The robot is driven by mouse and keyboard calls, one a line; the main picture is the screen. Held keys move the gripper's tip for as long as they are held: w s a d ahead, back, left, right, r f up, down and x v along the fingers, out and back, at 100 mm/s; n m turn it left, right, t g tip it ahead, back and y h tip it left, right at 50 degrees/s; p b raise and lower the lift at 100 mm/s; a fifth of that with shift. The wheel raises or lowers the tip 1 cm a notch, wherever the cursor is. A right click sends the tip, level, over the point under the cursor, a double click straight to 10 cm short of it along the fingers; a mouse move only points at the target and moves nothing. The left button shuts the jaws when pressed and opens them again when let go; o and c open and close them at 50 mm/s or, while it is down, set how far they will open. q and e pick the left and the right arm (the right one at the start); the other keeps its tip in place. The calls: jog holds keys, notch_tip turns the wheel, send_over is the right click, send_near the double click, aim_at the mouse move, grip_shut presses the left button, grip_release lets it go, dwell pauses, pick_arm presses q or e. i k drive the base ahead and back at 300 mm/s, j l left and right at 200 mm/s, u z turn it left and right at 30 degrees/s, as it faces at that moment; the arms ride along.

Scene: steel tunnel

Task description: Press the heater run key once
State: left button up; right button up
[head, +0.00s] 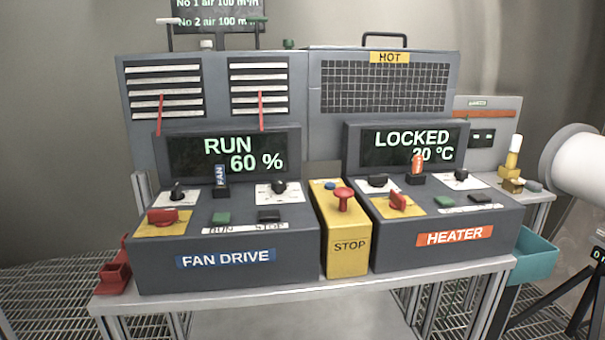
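The heater unit (345,213) stands on the right of the bench, with an orange HEATER label (454,236) on its front. Its screen (412,146) reads LOCKED and 20 °C. A green key (444,201) sits on its sloped top, left of a black key (480,197); a white strip (472,209) below them has lettering too slanted to read. A red rotary handle (398,201) is at the left of the green key. An upright orange tag (417,164) stands in a black holder behind. Neither of my grippers is in view.
A yellow STOP box (348,252) with a red mushroom button (343,196) separates the heater from the FAN DRIVE unit (300,260), whose screen reads RUN 60 %. A teal bin (535,257) hangs at right. A pale cylinder (580,165) juts in at right.

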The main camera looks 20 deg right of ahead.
aim_at(442, 200)
jog(key=z, duration=1.3)
